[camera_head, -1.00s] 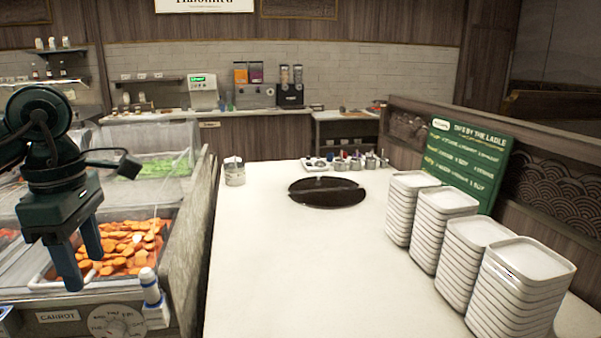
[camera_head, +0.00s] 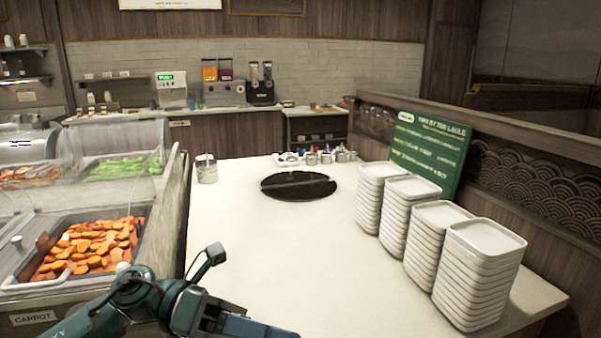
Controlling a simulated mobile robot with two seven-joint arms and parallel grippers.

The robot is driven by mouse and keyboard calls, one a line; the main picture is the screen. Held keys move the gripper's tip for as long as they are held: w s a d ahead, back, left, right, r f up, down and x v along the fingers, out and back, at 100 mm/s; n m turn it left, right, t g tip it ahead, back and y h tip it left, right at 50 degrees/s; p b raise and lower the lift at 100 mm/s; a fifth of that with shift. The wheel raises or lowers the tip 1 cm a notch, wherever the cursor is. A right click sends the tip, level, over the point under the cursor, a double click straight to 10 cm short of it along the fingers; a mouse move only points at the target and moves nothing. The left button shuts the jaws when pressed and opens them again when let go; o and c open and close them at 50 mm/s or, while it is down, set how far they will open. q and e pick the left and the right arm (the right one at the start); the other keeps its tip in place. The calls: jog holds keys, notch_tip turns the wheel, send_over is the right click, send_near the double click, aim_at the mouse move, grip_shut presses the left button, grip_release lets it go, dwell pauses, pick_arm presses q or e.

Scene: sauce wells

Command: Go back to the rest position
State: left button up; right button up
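My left gripper (camera_head: 262,330) is at the bottom edge of the head view, low over the near left part of the white counter (camera_head: 290,250). Its arm comes in from the lower left. Its blue finger part points right and is partly cut off by the frame, so I cannot tell whether it is open or shut. I see nothing held in it. My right gripper is not in view.
A carrot tray (camera_head: 42,262) and green vegetables (camera_head: 122,167) are at left. Stacked white plates (camera_head: 484,238) line the counter's right side by a green sign (camera_head: 428,150). A dark round inset (camera_head: 298,186) and sauce containers (camera_head: 326,157) lie farther back. The counter's middle is clear.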

pick_arm(q)
jog(key=w+a+f+n+t+y, duration=0.15)
jog(key=w+f+n+t, duration=0.3)
jog(key=n+t, duration=0.75)
jog(key=w+a+f+n+t+y, duration=0.1)
jog(key=w+a+f+n+t, duration=0.15)
jog(key=f+n+t, duration=0.95)
jog(key=s+a+f+n+g+y, duration=0.3)
jog(key=s+f+n+g+y, duration=0.1)
jog(key=s+f+n, duration=0.3)
jog(key=s+a+f+n+g+y, duration=0.4)
jog(key=s+f+n+y, duration=0.3)
jog(key=f+n, duration=0.4)
jog(key=shift+a+f+n+g, duration=0.3)
jog(key=shift+n+g, duration=0.2)
jog(key=shift+n, duration=0.5)
